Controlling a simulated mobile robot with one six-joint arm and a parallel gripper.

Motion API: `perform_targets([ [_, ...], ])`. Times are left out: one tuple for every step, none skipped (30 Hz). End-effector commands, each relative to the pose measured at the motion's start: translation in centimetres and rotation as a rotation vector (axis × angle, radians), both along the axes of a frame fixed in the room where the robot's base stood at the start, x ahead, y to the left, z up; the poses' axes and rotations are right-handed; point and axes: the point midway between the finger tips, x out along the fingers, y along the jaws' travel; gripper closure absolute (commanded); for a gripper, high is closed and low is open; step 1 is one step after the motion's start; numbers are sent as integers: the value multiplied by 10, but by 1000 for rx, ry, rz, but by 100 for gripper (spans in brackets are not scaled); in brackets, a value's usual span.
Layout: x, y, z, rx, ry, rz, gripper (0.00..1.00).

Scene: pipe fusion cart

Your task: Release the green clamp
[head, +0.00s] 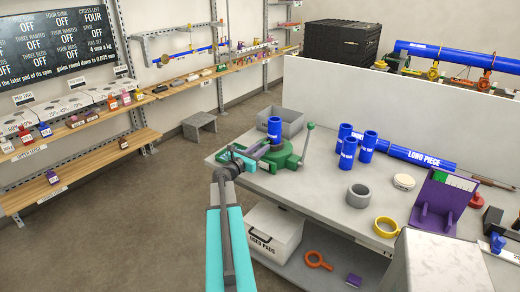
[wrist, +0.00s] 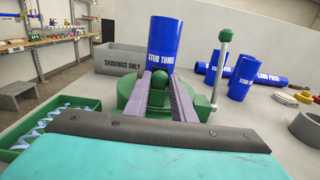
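The green clamp (head: 281,158) stands on the near left corner of the grey bench, and it also shows in the wrist view (wrist: 128,92). A blue pipe labelled STUB THREE (wrist: 166,45) stands upright in it; the head view shows it too (head: 274,129). A grey lever with a green knob (wrist: 225,36) rises upright at the clamp's right. My gripper (wrist: 159,76) reaches in from the near side. Its two fingers are apart, with a round green knob (wrist: 158,79) between their tips. I cannot tell whether they press on it.
A grey bin marked SHAVINGS ONLY (wrist: 120,60) stands behind the clamp. A green tray (wrist: 88,107) is at the left. A grey ring (head: 358,196) and purple stand (head: 440,205) are further right.

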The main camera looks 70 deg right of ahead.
Motion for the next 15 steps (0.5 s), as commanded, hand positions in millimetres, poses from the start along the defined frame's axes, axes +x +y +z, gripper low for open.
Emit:
perform_targets([
  [1, 0, 0, 0, 0, 1, 100],
  [1, 0, 0, 0, 0, 2, 100],
  [1, 0, 0, 0, 0, 2, 100],
  [1, 0, 0, 0, 0, 2, 100],
  [1, 1, 0, 0, 0, 2, 100],
  [1, 3, 0, 0, 0, 2, 100],
  [2, 5, -1, 0, 0, 3, 100],
  [3, 7, -1, 0, 0, 3, 100],
  [3, 10, -1, 0, 0, 3, 100],
  [4, 13, -1, 0, 0, 3, 100],
  [5, 15, -1, 0, 0, 3, 100],
  [5, 18, -1, 0, 0, 4, 100],
  [6, 21, -1, 0, 0, 4, 100],
  [7, 22, -1, 0, 0, 4, 100],
  [7, 24, -1, 0, 1, 4, 100],
])
